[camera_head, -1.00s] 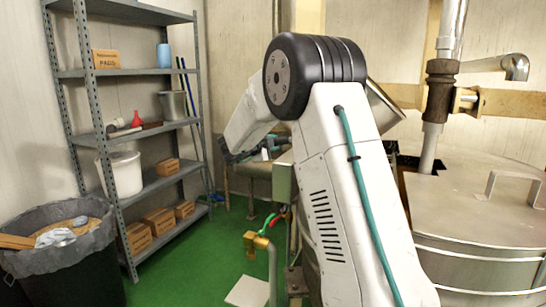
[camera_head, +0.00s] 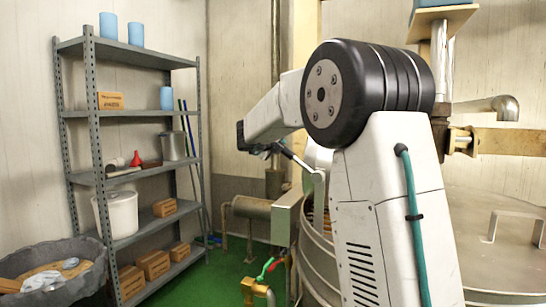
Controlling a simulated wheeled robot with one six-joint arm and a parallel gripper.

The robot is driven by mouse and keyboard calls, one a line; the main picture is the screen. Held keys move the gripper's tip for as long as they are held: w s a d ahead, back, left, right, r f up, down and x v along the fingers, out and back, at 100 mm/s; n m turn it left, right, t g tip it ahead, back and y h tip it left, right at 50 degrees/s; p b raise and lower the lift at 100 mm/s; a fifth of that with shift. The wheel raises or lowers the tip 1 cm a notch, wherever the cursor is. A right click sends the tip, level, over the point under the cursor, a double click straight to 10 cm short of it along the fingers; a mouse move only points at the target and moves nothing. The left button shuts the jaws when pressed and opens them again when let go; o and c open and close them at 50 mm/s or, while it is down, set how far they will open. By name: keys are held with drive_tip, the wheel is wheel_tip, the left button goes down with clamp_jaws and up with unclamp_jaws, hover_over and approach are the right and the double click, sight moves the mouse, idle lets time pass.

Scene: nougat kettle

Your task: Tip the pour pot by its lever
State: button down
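A metal pot (camera_head: 312,250) stands at the middle, largely hidden behind my arm. A thin pale metal bar, which looks like the lever (camera_head: 299,161), slopes up and left from near the pot's top. My gripper (camera_head: 266,150) is at the bar's upper left end, small and dark against the wall. The fingers are at or very near the bar, but I cannot tell whether they are closed around it.
A grey box (camera_head: 285,217) sits beside the pot. A brass valve (camera_head: 257,290) with red and green handles is in front. A large lidded kettle (camera_head: 490,240) stands at right. A shelf rack (camera_head: 90,130) and a lined bin (camera_head: 60,290) are at left. Green floor (camera_head: 215,275) lies open between.

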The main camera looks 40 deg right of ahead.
drive_tip(key=shift+s+d+r+m, duration=0.25)
drive_tip(key=shift+s+r+m, duration=0.2)
drive_tip(key=shift+r, duration=0.1)
drive_tip(key=shift+s+d+r+m, duration=0.25)
drive_tip(key=shift+s+r+m, duration=0.2)
drive_tip(key=shift+r, duration=0.1)
drive_tip(key=c, duration=1.2)
unclamp_jaws()
drive_tip(key=shift+s+d+r, duration=0.1)
drive_tip(key=shift+s, duration=0.05)
drive_tip(key=shift+a, duration=0.2)
drive_tip(key=v, duration=0.7)
drive_tip(key=shift+s+a+r, duration=0.1)
drive_tip(key=shift+s, duration=0.15)
